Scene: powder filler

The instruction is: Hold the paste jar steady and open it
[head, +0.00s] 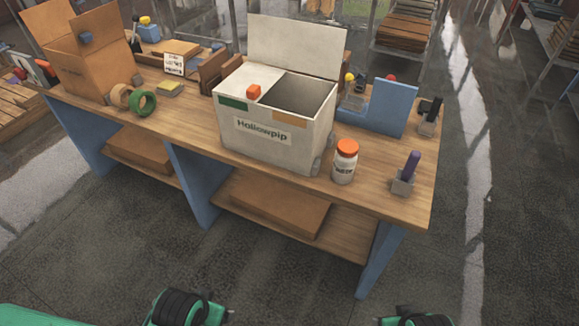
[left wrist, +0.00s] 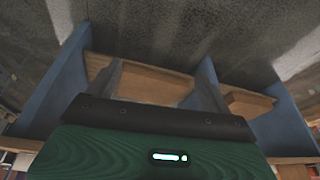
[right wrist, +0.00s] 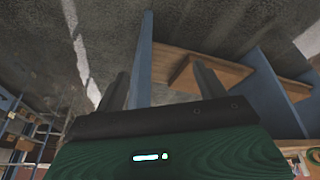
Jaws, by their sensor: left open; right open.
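The paste jar (head: 345,162) is a white jar with an orange lid (head: 347,147) and a dark label. It stands upright on the wooden table (head: 390,197), near the front edge and right of the white Hallowpip box. The lid sits on the jar. My left gripper (left wrist: 170,85) is open and empty in the left wrist view. My right gripper (right wrist: 162,88) is open and empty in the right wrist view. In the head view only parts of both arms show at the bottom edge, well short of the table. Neither gripper touches the jar.
The white box (head: 262,140) with a raised lid stands left of the jar. A small grey holder (head: 403,186) with a purple item stands to its right. A blue panel (head: 391,107) is behind. Green tape (head: 142,103) and a cardboard box (head: 82,67) are further left. Floor before the table is clear.

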